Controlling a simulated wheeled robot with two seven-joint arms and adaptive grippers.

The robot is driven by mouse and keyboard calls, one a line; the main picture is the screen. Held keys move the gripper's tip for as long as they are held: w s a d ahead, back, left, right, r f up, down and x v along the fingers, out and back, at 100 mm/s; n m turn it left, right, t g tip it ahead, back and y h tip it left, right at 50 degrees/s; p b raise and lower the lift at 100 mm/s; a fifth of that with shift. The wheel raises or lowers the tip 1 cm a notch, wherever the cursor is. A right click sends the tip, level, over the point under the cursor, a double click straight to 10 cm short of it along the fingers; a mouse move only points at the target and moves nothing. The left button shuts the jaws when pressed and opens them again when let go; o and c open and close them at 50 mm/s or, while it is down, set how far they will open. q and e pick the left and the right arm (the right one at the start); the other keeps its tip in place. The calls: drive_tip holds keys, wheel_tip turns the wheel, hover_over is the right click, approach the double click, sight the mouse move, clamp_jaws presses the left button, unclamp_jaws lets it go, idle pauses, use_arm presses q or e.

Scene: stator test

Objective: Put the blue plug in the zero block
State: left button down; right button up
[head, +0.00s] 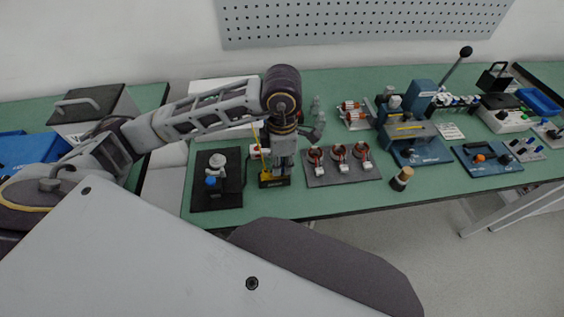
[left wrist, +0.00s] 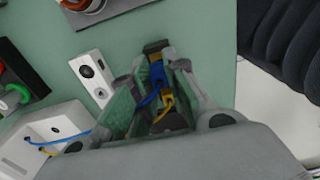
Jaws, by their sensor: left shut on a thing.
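My left gripper (left wrist: 162,68) points down over the table and is shut on the blue plug (left wrist: 157,74), whose blue wire trails back. In the head view the gripper (head: 280,172) is at a small black block with yellow on it (head: 272,182), which looks like the zero block. In the left wrist view this dark block (left wrist: 157,46) shows just past the fingertips. A yellow plug (left wrist: 166,102) with a yellow wire shows between the fingers. Whether the blue plug is seated in the block cannot be told; the fingers hide the contact.
A white socket block (left wrist: 92,77) and a white box with wires (left wrist: 45,140) lie beside the gripper. A black stand (head: 217,193) is to the left. A grey board with several copper coils (head: 342,178) is to the right. The table's front edge is close.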

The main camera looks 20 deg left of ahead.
use_arm(q)
drive_tip(key=shift+f+b, duration=0.1)
drive_tip(key=shift+b, duration=0.2)
idle(0.4)
drive_tip(key=shift+f+b, duration=0.15)
drive_tip(key=shift+b, duration=0.25)
idle(0.9)
drive_tip(key=shift+f+b, duration=0.9)
drive_tip(key=shift+b, duration=0.65)
idle(1.5)
drive_tip(key=c, duration=1.3)
unclamp_jaws()
